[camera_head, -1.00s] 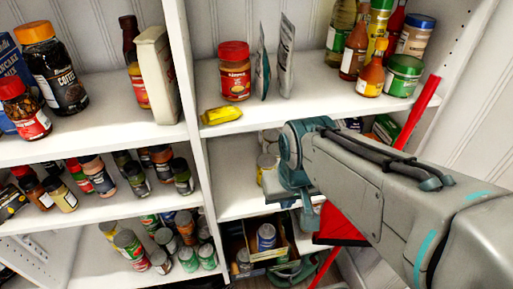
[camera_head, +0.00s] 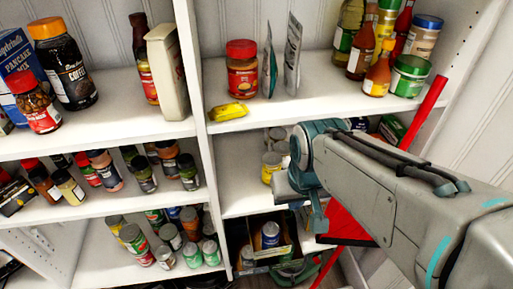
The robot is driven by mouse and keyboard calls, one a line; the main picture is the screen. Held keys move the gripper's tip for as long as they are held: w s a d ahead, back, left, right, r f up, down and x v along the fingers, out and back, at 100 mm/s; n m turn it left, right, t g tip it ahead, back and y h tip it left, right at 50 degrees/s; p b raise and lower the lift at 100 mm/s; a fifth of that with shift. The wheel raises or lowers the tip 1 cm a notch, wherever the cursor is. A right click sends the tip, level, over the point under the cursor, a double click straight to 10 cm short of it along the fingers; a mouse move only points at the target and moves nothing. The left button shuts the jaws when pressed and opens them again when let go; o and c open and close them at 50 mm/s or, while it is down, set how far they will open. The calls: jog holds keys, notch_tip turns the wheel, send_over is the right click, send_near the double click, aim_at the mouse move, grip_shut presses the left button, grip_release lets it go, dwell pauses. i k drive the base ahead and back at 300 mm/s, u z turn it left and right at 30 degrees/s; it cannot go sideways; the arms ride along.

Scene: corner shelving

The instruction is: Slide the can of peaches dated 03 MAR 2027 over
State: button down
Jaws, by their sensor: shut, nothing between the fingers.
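Small cans (camera_head: 271,168) stand on the middle shelf of the right bay, just left of my wrist. One has a yellow label. No label or date is readable, so I cannot tell which can is the peaches dated 03 MAR 2027. My gripper (camera_head: 289,188) is at the end of my arm, in front of this shelf and close to the cans in the picture. It is shut and holds nothing that I can see. Its fingertips are hard to make out, and my arm hides the shelf's right part.
Shelf boards (camera_head: 235,188) and an upright divider (camera_head: 197,90) bound the bay. Above are a red-lidded jar (camera_head: 241,70), a yellow packet (camera_head: 228,111) and bottles. Below is a crate with a can (camera_head: 270,235). A red pole (camera_head: 421,112) stands at right.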

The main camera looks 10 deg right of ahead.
aim_at(271, 160)
jog(key=k, duration=1.65)
jog(key=u, duration=1.35)
jog(key=i, duration=2.1)
jog(key=z, duration=3.05)
